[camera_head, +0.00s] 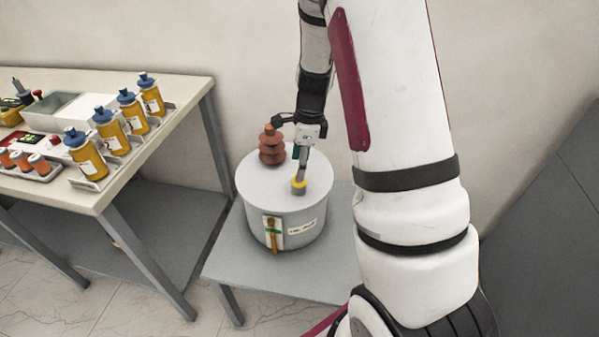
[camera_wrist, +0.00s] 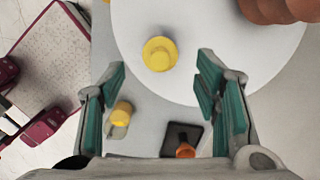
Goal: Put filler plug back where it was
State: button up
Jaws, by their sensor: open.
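The grey cylindrical transformer tank (camera_head: 285,222) stands on a low grey table. On its round lid a yellow round fitting (camera_wrist: 160,53) stands upright, with a smaller round top. It also shows in the head view (camera_head: 299,186), below my gripper. Another yellow round piece (camera_wrist: 121,112) is beyond the lid edge, low in the wrist view. I cannot tell for certain which yellow piece is the filler plug. My gripper (camera_wrist: 162,88) is open and empty, its fingers wide apart. In the wrist view the lid fitting is ahead of the fingers, apart from them.
A brown ribbed bushing (camera_head: 271,147) rises from the lid at the back left. An orange knob (camera_wrist: 185,150) lies by a dark plate (camera_wrist: 181,137) beyond the lid. A workbench (camera_head: 178,90) at left holds several yellow bottles. My arm hides the table's right side.

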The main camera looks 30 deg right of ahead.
jog(key=s+a+r+n, duration=0.3)
jog(key=r, duration=0.5)
jog(key=s+a+r+n, duration=0.2)
jog(key=a+r+n, duration=0.1)
jog(key=r, duration=0.5)
jog(key=s+a+r+n+t, duration=0.1)
jog(key=s+a+r+n, duration=0.1)
jog(key=s+n, duration=0.4)
jog(key=s+a+r+n+t, duration=0.1)
jog(key=s+a+r+n, duration=0.2)
jog(key=s+n, duration=0.3)
jog(key=s+a+r+n+t+h, duration=0.1)
jog(key=s+a+r+n, duration=0.1)
jog(key=s+a+n, duration=0.2)
jog(key=s+n, duration=0.2)
jog(key=s, duration=0.2)
jog(key=shift+r+n, duration=0.3)
jog(key=shift+n, duration=0.1)
jog(key=shift+s, duration=0.1)
jog(key=shift+r+p, duration=0.8)
jog(key=shift+r, duration=0.1)
